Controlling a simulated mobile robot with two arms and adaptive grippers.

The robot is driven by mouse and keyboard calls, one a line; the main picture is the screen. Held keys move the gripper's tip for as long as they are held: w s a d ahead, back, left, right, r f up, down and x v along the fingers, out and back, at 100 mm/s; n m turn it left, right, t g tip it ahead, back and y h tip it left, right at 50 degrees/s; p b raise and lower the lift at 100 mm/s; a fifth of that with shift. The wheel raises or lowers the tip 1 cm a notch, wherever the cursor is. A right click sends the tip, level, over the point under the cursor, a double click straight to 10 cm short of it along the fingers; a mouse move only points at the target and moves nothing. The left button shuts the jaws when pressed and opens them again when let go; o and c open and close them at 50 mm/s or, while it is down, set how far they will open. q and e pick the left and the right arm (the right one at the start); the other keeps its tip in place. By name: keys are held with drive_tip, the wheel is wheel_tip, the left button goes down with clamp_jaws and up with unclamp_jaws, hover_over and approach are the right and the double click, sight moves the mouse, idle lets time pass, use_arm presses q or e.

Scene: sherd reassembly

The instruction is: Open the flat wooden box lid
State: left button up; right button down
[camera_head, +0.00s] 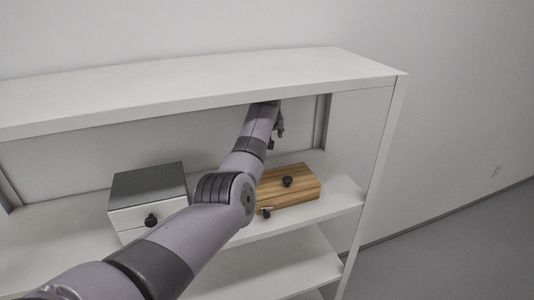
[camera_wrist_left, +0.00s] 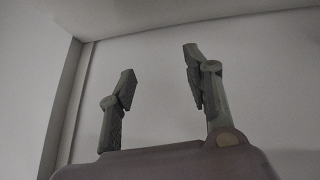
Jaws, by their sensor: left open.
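The flat wooden box (camera_head: 305,185) lies on the upper open level of the white shelf. It has striped brown wood, and its lid looks shut. A black knob (camera_head: 287,181) sits on its top, and another small dark knob (camera_head: 266,212) shows at its front left. My left gripper (camera_head: 280,125) is behind and above the box, near the shelf's back panel, apart from the box. In the left wrist view the left gripper (camera_wrist_left: 158,80) is open and empty, its fingers spread toward a bare pale surface. My left arm hides the box's left end. My right gripper is not in view.
A box with a dark grey top (camera_head: 148,180), white front and black knob stands to the left on the same level. The shelf's top board (camera_head: 200,85) is close above my left forearm. A side post (camera_head: 365,180) bounds the right. A lower shelf board (camera_head: 275,270) looks empty.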

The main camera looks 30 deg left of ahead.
use_arm(q)
drive_tip(key=s+d, duration=0.5)
drive_tip(key=s, duration=0.6)
drive_tip(key=shift+s+d+r, duration=0.25)
drive_tip(key=shift+s+r, duration=0.1)
drive_tip(key=shift+f, duration=0.1)
idle(0.4)
